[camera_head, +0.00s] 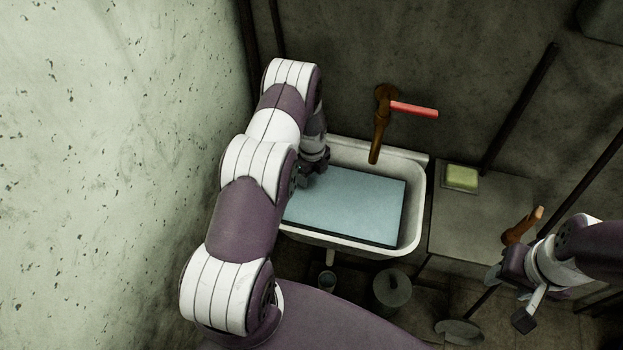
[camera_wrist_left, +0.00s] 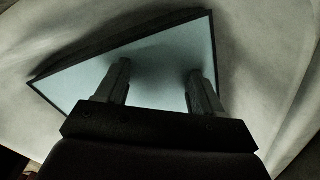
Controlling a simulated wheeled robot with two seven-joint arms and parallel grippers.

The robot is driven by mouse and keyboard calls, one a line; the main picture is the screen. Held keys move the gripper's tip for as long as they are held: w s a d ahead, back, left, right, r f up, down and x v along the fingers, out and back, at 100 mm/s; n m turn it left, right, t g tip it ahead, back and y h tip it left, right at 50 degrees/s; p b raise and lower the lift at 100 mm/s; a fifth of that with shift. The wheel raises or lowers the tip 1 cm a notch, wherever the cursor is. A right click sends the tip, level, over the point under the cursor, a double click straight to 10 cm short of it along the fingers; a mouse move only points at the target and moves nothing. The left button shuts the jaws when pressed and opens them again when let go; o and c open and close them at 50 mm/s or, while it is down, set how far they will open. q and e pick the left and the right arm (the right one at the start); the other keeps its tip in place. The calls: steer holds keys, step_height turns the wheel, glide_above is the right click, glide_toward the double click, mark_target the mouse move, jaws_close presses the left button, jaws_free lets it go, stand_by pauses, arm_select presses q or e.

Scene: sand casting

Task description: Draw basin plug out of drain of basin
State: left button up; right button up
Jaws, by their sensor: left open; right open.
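The white basin (camera_head: 418,215) stands against the back wall. A flat light-blue surface (camera_head: 350,208) with a dark edge fills much of it; I cannot tell whether it is water or a panel. My left gripper (camera_head: 308,178) reaches down into the basin's left side. In the left wrist view its two fingers are apart (camera_wrist_left: 158,82), with nothing visible between them but the blue surface (camera_wrist_left: 155,65). I see neither plug nor drain; they may be hidden by the blue surface or my arm. My right gripper (camera_head: 508,297) is open and empty at the right, away from the basin.
A rusty tap (camera_head: 379,135) with a red handle (camera_head: 414,110) overhangs the basin's back. A yellow-green sponge-like block (camera_head: 461,178) lies on the counter (camera_head: 470,225) to the right. A wall (camera_head: 110,150) rises at the left. A bucket-like container (camera_head: 392,288) stands below.

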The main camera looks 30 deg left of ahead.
mark_target(312, 178)
arm_select(q)
step_height(312, 178, down, 2)
steer(key=shift+f, duration=0.15)
steer(key=c, duration=1.2)
step_height(312, 178, up, 8)
steer(key=shift+w+r+b, duration=0.1)
steer(key=shift+r+b, duration=0.1)
steer(key=shift+b, duration=0.65)
step_height(312, 178, up, 5)
steer(key=shift+f+p, duration=0.1)
steer(key=shift+p, duration=0.95)
